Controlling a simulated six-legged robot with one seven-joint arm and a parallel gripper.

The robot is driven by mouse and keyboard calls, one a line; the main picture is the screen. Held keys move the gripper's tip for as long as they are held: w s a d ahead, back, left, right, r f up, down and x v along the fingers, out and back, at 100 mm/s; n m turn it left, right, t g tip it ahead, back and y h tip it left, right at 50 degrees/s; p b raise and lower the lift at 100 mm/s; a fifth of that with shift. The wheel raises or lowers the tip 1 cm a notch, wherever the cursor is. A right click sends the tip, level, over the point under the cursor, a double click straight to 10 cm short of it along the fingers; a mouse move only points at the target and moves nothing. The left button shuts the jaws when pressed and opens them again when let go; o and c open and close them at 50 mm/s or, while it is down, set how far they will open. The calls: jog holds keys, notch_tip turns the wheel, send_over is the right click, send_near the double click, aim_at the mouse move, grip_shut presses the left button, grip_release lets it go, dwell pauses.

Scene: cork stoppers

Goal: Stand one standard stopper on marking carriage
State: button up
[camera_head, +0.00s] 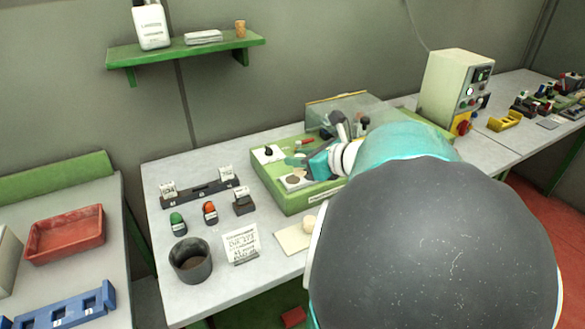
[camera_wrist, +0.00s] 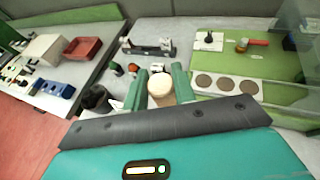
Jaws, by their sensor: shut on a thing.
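My gripper (camera_wrist: 160,88) is shut on a round stopper (camera_wrist: 160,84); its pale end face shows between the two green fingers in the wrist view. In the head view, the gripper (camera_head: 300,161) is over the green bench fixture, and the held stopper cannot be made out there. A white plate (camera_wrist: 262,88) with several round brown discs lies on the green fixture, right of the gripper in the wrist view, apart from the held stopper. It looks like the marking carriage. Part of it also shows in the head view (camera_head: 285,186). The gap between stopper and surface cannot be judged.
The green fixture (camera_head: 283,200) has a clear cover (camera_head: 350,112) at its back. A dark rail (camera_head: 200,191), green and orange small items, a dark cup (camera_head: 190,262) and a sign (camera_head: 240,244) stand left. A control box (camera_head: 447,90) stands right. My arm hides much of the right.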

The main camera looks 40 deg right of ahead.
jog(key=w+d+f, duration=0.2)
jog(key=w+f, duration=0.1)
jog(key=w+d+f, duration=0.6)
jog(key=w, duration=0.1)
jog(key=shift+w+d+f, duration=0.1)
jog(key=shift+w+f, duration=0.05)
jog(key=shift+f, duration=0.8)
jog(key=shift+w+f, duration=0.1)
jog(key=shift+f, duration=0.85)
jog(key=shift+f, duration=0.1)
jog(key=o, duration=0.9)
